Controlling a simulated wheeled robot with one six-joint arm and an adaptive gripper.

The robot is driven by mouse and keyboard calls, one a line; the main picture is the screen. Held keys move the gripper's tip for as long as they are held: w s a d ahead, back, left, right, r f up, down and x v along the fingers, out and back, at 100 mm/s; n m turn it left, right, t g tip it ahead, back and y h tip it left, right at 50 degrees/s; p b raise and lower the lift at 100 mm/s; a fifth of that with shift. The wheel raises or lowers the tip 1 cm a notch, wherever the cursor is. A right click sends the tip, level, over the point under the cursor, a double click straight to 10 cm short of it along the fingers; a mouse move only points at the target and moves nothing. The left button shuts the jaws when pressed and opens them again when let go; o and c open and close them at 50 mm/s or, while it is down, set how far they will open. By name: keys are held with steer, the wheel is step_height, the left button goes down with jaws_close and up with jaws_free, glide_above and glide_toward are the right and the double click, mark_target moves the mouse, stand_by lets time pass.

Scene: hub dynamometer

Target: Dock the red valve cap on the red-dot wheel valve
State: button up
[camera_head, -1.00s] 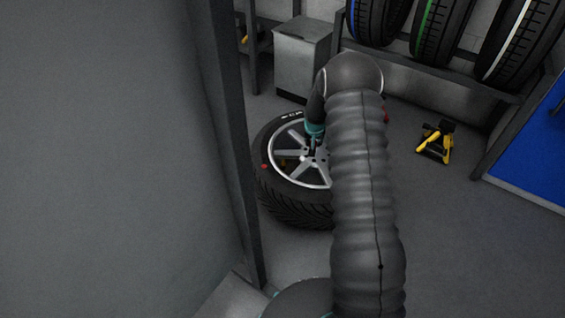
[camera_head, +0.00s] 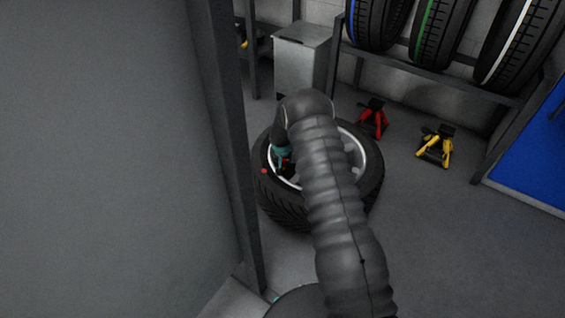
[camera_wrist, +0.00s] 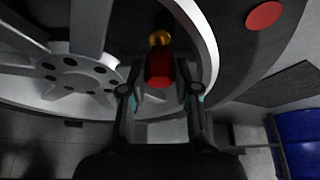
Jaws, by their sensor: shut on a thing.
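The wheel (camera_head: 372,190) lies flat on the floor, and my arm covers its middle in the head view. Its red dot (camera_head: 264,171) is on the tyre at the left; it also shows at the upper right of the wrist view (camera_wrist: 263,16). My gripper (camera_wrist: 160,88) is shut on the red valve cap (camera_wrist: 159,66), inside the rim near the red-dot side. A brass-coloured valve tip (camera_wrist: 159,38) shows just beyond the cap, roughly in line with it. I cannot tell whether cap and valve touch.
A dark post (camera_head: 236,150) and grey wall stand close left of the wheel. A grey cabinet (camera_head: 300,62) is behind. A red stand (camera_head: 373,120) and a yellow stand (camera_head: 437,147) are on the floor to the right.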

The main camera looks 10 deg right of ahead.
steer(key=shift+f, duration=0.7)
steer(key=shift+f, duration=0.15)
steer(key=o, duration=0.7)
